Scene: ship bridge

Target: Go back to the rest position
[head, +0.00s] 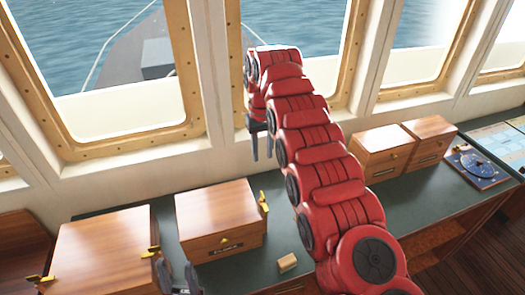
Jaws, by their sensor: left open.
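My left gripper (178,278) shows at the bottom left edge, its two dark fingertips apart and nothing visible between them. It is in front of the wooden boxes on the counter, and its arm is mostly out of view. My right arm is red and reaches from the bottom right up toward the windows. My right gripper (262,146) hangs at its far end, fingers pointing down in front of the window wall. Its dark fingers look apart, with nothing seen between them.
A green counter (340,236) runs below the windows. On it are a wooden box with a label (220,218), a larger wooden box (105,245), a small wooden block (287,262), two wooden boxes (385,152) and a blue instrument board (478,167).

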